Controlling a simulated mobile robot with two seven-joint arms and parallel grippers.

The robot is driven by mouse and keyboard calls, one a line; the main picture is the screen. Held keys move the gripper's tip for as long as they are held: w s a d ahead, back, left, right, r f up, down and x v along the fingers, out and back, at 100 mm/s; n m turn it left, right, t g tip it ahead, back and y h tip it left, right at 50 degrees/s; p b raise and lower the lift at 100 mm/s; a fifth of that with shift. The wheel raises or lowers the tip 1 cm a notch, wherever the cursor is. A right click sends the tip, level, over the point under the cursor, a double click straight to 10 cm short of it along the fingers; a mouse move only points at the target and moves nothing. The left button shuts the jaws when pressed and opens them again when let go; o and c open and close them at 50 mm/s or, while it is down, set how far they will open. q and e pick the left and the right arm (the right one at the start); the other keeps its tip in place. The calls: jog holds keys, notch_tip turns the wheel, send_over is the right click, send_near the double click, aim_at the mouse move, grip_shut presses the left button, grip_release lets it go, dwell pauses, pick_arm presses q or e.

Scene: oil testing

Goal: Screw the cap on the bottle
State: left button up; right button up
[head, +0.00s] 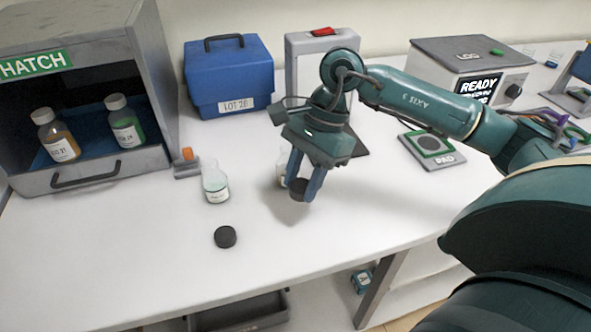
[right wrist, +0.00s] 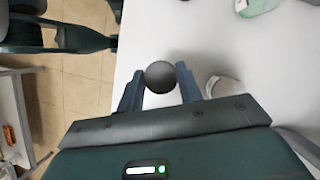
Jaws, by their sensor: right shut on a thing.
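My right gripper (head: 299,193) is shut on a black round cap (head: 298,188), held above the white table. The cap also shows between the two fingers in the right wrist view (right wrist: 160,76). A clear bottle without a cap (head: 215,187), with pale green contents and a white label, stands to the left of the gripper. A second bottle (head: 282,174) is mostly hidden behind the fingers; it shows beside the right finger in the wrist view (right wrist: 222,87). Another black cap (head: 225,237) lies on the table in front of the clear bottle.
At left is an open hatch (head: 85,182) holding two capped bottles (head: 126,127). A blue case (head: 229,85) stands at the back. A pad (head: 432,147) and a box with a READY display (head: 478,88) are at right. The front of the table is clear.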

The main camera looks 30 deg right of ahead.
jog(key=a+n+g, duration=0.1)
jog(key=n, duration=0.1)
jog(key=f+n+g+h, duration=0.1)
jog(key=n, duration=0.2)
jog(key=a+f+n, duration=0.1)
jog(key=n, duration=0.2)
jog(key=shift+w+a+f+g+h, duration=0.25)
jog(key=shift+w+a+g+h, duration=0.05)
jog(key=shift+a+g+h, duration=0.1)
jog(key=n, duration=0.1)
jog(key=n+h, duration=0.1)
jog(key=n, duration=0.1)
jog(key=f+n, duration=0.1)
jog(key=shift+w+a+n+g, duration=0.1)
jog(key=shift+a+n+g, duration=0.2)
jog(key=shift+n, duration=0.1)
jog(key=n+h, duration=0.1)
jog(key=n, duration=0.1)
jog(key=shift+f+n+h, duration=0.15)
jog(key=shift+n+h, duration=0.15)
jog(key=shift+n, duration=0.1)
jog(key=shift+d, duration=0.1)
